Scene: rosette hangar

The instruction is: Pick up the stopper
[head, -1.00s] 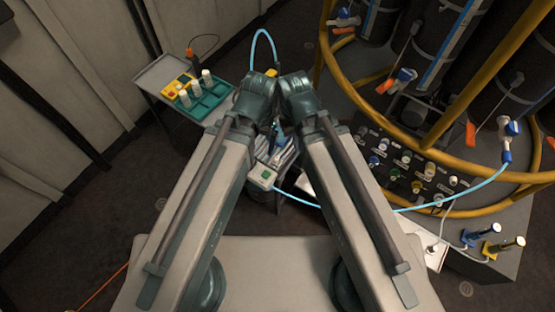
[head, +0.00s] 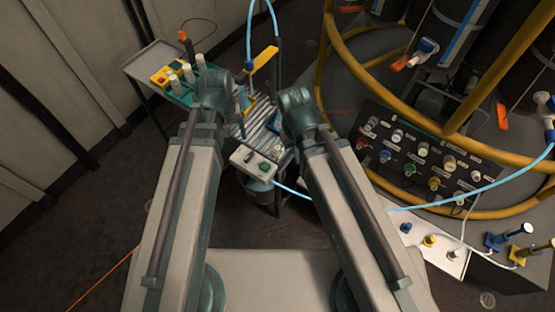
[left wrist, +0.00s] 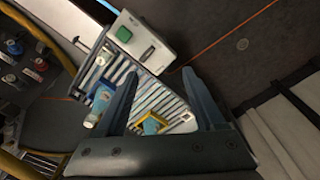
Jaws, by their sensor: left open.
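I cannot tell for sure which thing is the stopper. A blue piece with a pale round end (left wrist: 91,121) lies on the striped tray, left of my left gripper (left wrist: 163,98) in the left wrist view. A yellow frame with a blue part (left wrist: 151,124) shows between the fingers, beyond them and apart. The striped tray (left wrist: 160,92) also shows in the head view (head: 235,128). There my left gripper (head: 242,100) is above the tray, partly hidden by my arm. It is open and empty. My right gripper is hidden behind its own arm.
A grey side table (head: 150,60) holds a teal rack with white bottles. A control box with a green button (head: 252,163) sits at the tray's near edge. A yellow rail (head: 345,100) and a plug panel (head: 420,155) stand on the right. Blue hoses cross nearby.

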